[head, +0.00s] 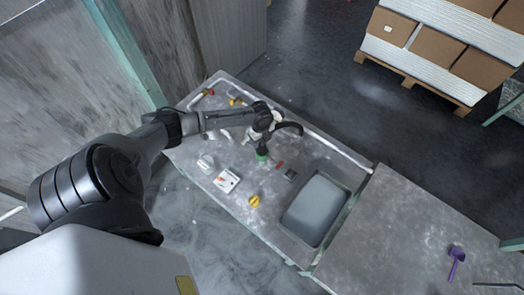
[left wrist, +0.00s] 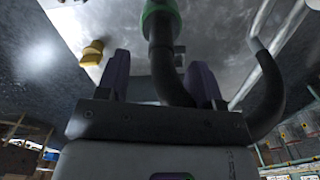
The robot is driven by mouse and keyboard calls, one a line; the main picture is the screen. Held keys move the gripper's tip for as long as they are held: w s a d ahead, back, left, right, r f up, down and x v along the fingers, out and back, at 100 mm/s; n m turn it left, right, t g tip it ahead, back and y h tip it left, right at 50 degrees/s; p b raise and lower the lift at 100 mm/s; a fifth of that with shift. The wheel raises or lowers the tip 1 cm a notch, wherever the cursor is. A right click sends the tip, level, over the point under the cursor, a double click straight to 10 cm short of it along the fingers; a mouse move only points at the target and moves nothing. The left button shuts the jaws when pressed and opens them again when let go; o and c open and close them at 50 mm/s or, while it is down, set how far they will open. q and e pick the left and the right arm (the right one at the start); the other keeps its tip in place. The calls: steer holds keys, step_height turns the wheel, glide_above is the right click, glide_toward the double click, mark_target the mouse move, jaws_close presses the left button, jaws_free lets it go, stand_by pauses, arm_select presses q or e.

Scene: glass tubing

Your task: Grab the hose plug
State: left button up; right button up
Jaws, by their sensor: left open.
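The hose plug (head: 262,155) is a green piece on the end of a black hose (head: 290,127), low over the metal worktop. It also shows as a green collar (left wrist: 160,18) at the top of the left wrist view. My left gripper (head: 264,136) is just above the plug. In the left wrist view, its two purple fingers (left wrist: 160,65) are apart, with the black hose (left wrist: 165,62) between them and the green part beyond their tips. I cannot tell whether a finger touches the hose. My right gripper is not in view.
The worktop (head: 225,205) holds a red-and-white box (head: 227,180), a white piece (head: 205,162), a yellow knob-like piece (head: 255,201), a small red piece (head: 280,164) and a grey basin (head: 317,208). A purple tool (head: 456,262) lies at lower right. A loaded pallet (head: 430,85) stands beyond.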

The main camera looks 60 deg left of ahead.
mark_target(262, 144)
arm_select(q)
steer(key=shift+w+d+f+b, duration=0.1)
steer(key=shift+f+b, duration=0.1)
steer(key=shift+f, duration=1.35)
steer(key=shift+d+f+b, duration=0.1)
steer(key=shift+f+b, duration=0.05)
steer(key=shift+f, duration=1.4)
steer(key=shift+c, duration=0.3)
steer(key=c, duration=1.1)
